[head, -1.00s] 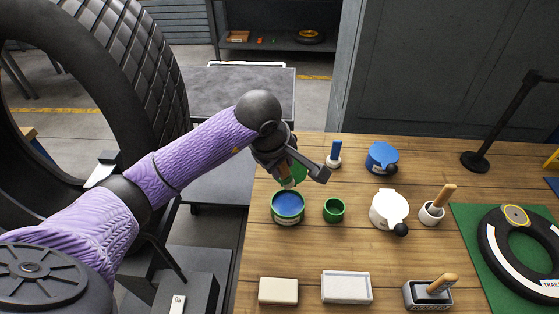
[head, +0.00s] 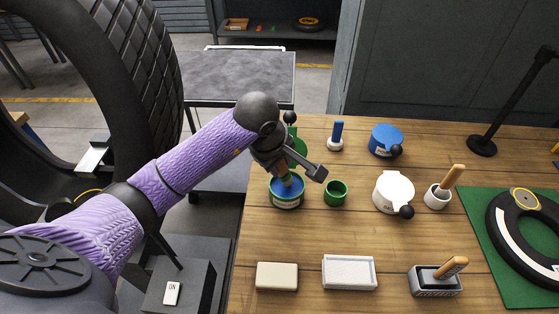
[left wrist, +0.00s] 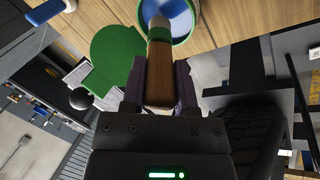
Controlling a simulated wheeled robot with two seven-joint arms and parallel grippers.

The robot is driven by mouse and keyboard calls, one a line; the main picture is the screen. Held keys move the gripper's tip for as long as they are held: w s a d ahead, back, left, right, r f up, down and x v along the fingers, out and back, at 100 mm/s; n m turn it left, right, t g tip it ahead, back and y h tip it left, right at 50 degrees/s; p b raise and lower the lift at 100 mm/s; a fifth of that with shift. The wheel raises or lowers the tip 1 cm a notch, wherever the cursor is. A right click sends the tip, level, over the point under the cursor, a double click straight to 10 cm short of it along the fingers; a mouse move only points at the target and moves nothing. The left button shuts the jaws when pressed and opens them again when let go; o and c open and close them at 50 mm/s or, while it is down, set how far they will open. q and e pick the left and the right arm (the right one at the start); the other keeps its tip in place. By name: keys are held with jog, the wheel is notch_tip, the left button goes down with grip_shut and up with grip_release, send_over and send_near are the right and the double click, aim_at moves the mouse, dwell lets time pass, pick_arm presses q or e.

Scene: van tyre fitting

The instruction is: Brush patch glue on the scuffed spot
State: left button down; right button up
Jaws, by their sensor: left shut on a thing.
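My left gripper (head: 284,166) is shut on a brush with a wooden handle (left wrist: 159,75). The brush points down into an open green tin (head: 286,202) with blue contents; its tip is inside the rim. The tin also shows in the left wrist view (left wrist: 188,36). Its green lid (left wrist: 117,58) with a black knob is swung open behind. A small tyre (head: 497,235) with a white band lies on the green mat at the right, a grey and yellow disc (head: 524,200) on it. I cannot make out a scuffed spot. My right gripper is out of view.
An empty green cup (head: 335,193), a white lidded pot (head: 393,193), a blue lidded pot (head: 385,140) and handled tools in holders stand on the wooden bench (head: 310,235). A large tyre (head: 140,95) stands at the left. The bench between the two rows is clear.

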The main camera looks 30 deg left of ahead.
pick_arm(q)
jog(key=shift+f+b, duration=0.55)
jog(key=shift+f, duration=0.05)
dwell(1.4)
jog(key=shift+r, duration=0.1)
notch_tip(320, 180, up, 7)
jog(key=p, duration=0.5)
dwell(0.5)
